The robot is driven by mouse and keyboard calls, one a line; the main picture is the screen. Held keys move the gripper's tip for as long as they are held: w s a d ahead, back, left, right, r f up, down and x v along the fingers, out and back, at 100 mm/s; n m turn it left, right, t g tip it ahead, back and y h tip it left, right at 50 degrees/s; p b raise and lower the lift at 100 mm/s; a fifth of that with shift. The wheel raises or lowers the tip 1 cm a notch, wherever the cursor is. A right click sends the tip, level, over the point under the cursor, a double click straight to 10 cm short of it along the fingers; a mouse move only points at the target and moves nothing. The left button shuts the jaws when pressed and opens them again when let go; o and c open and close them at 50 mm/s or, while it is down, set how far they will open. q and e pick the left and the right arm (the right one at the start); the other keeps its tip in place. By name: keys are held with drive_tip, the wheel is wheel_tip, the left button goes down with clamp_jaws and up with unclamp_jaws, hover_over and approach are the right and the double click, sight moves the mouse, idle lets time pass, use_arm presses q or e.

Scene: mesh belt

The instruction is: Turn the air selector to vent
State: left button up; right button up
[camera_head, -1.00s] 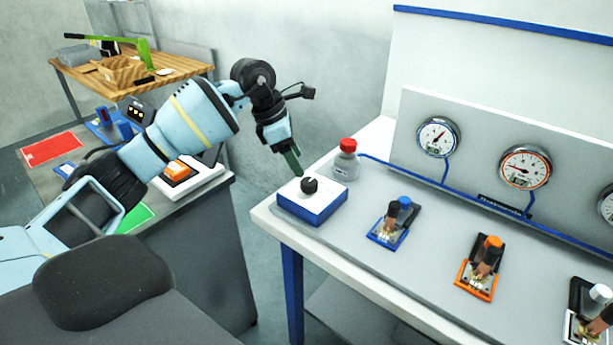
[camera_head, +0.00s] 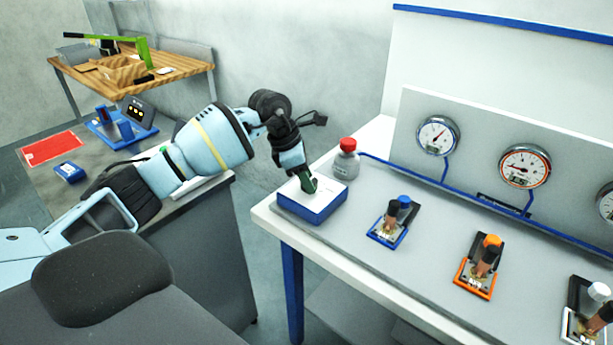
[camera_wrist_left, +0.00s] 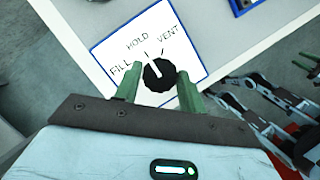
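The air selector (camera_head: 312,208) is a white-topped box with blue sides at the near left corner of the bench. In the left wrist view its black knob (camera_wrist_left: 158,75) stands among the labels FILL, HOLD and VENT. The knob's white mark points up and left, roughly between FILL and HOLD; its exact position is hard to tell. My left gripper (camera_head: 309,186) is over the selector and hides most of the knob in the head view. Its green fingers (camera_wrist_left: 158,90) are apart, one on each side of the knob, with no clear contact visible.
A grey canister with a red cap (camera_head: 345,160) stands close behind the selector. Couplings (camera_head: 395,220) in blue, orange and white lie to the right, under a gauge panel (camera_head: 470,150). A grey side bench (camera_head: 190,225) is at left, with a floor gap between.

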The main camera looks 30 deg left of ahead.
use_arm(q)
drive_tip(key=c, duration=0.5)
use_arm(e)
drive_tip(key=shift+s+f, duration=0.1)
drive_tip(key=shift+f, duration=0.05)
use_arm(q)
drive_tip(key=shift+w+f+m+g+b, duration=0.15)
drive_tip(key=shift+m+g+b, duration=0.25)
drive_tip(key=shift+m+b, duration=0.55)
drive_tip(key=m+h+b, duration=0.1)
drive_tip(key=m, duration=0.2)
drive_tip(key=shift+g, duration=0.4)
drive_tip(key=m+g+b, duration=0.1)
drive_tip(key=m, duration=0.2)
drive_tip(key=shift+w+b, duration=0.1)
drive_tip(key=shift+b, duration=0.25)
drive_tip(key=shift+m+g, duration=0.3)
drive_tip(key=shift+m, duration=0.15)
use_arm(e)
drive_tip(key=s+f+g, duration=0.1)
drive_tip(key=s+f, duration=0.2)
drive_tip(key=f, duration=0.2)
drive_tip(key=shift+a+f, duration=0.25)
drive_tip(key=shift+f, duration=0.15)
use_arm(q)
drive_tip(key=shift+r, duration=0.2)
use_arm(e)
drive_tip(key=shift+s, duration=0.25)
use_arm(q)
drive_tip(key=o, duration=1)
